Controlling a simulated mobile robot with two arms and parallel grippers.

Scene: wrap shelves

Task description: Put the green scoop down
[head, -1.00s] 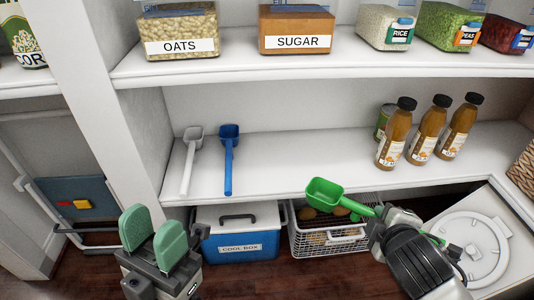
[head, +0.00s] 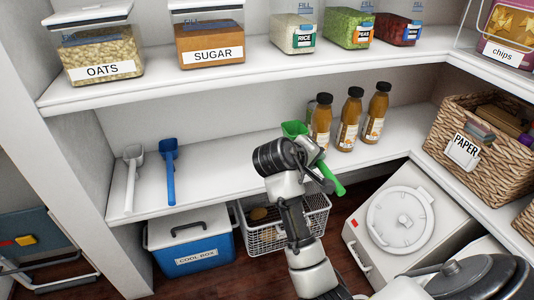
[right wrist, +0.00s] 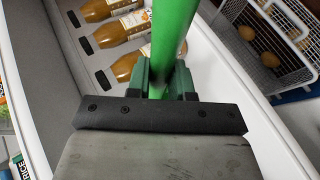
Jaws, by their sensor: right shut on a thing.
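The green scoop (head: 294,128) is held by my right gripper (head: 316,166) over the lower shelf (head: 220,167), to the left of the bottles. Its handle sticks out on the lower right of the gripper, and the arm hides part of it. In the right wrist view the green handle (right wrist: 174,35) runs between the two fingers (right wrist: 165,80), which are shut on it. I cannot tell whether the scoop touches the shelf. A white scoop (head: 132,172) and a blue scoop (head: 169,168) lie side by side on the left of that shelf. My left gripper is out of view.
Several brown bottles (head: 348,120) stand right of the green scoop. The shelf between the blue scoop and my right arm is clear. Below are a blue cool box (head: 192,252) and a wire basket (head: 262,238). A wicker PAPER basket (head: 450,155) stands at right.

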